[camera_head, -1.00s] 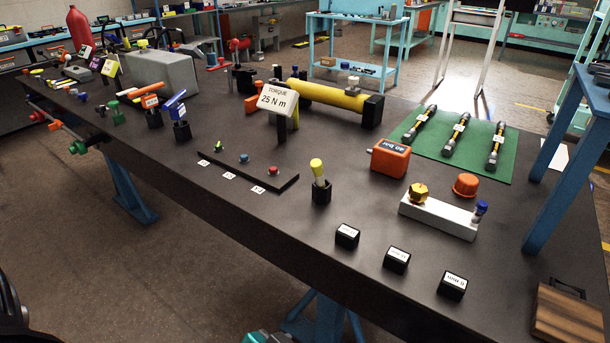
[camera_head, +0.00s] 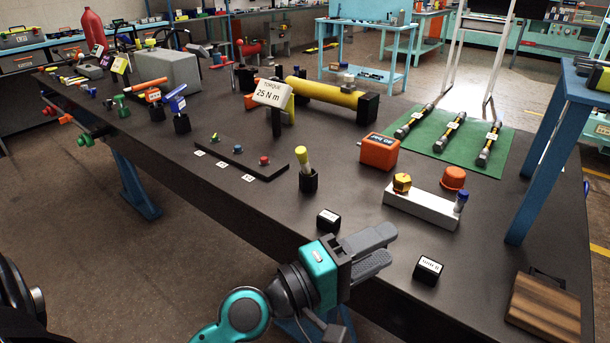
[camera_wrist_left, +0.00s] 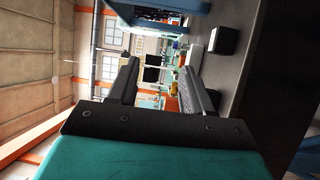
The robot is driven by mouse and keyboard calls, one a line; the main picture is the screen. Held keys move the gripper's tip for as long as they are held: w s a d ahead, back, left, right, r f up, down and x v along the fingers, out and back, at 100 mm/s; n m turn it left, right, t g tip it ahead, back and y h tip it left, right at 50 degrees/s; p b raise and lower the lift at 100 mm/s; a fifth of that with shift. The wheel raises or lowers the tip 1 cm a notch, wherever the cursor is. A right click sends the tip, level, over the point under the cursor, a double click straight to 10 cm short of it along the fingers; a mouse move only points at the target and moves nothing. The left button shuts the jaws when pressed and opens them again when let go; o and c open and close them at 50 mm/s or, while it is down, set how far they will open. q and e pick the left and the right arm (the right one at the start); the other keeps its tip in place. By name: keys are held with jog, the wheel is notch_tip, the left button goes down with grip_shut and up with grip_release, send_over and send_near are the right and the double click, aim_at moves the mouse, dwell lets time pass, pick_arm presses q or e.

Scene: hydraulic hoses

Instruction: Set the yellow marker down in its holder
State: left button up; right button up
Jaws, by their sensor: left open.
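The yellow marker (camera_head: 303,160), with a yellow cap and pale body, stands slightly tilted in a small black holder (camera_head: 308,182) on the dark bench. Its lower end is hidden inside the holder. My left gripper (camera_head: 388,248) is open and empty at the bench's front edge, to the right of and nearer than the holder. Its fingers point right, clear of the marker. In the left wrist view the two fingers (camera_wrist_left: 161,68) are spread with nothing held between them; I cannot make out the marker there. My right gripper is not in view.
Black labelled blocks stand along the front, one left (camera_head: 328,221) and one right (camera_head: 428,269) of my gripper. A white bar (camera_head: 420,208) with fittings and an orange box (camera_head: 379,151) lie beyond. A button strip (camera_head: 240,160) is left of the holder.

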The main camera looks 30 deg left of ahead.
pick_arm(q)
jog(key=w+a+r+n+t+y, duration=0.45)
jog(key=a+n+y, duration=0.2)
jog(key=n, duration=0.55)
jog(key=n+g+y, duration=0.4)
jog(key=n+y, duration=0.6)
jog(key=n, duration=0.9)
send_near(304, 166)
jog(key=shift+d+r, duration=0.1)
jog(key=shift+r, duration=0.4)
jog(key=shift+w+f+g+y, duration=0.2)
jog(key=shift+f+g+y, duration=0.05)
jog(key=x, duration=0.7)
jog(key=shift+a+f, duration=0.1)
jog(key=shift+a, duration=0.1)
jog(key=shift+b+x, duration=0.5)
jog(key=shift+x, duration=2.2)
jog(key=shift+d, duration=0.15)
jog(key=shift+c, duration=0.3)
grip_shut()
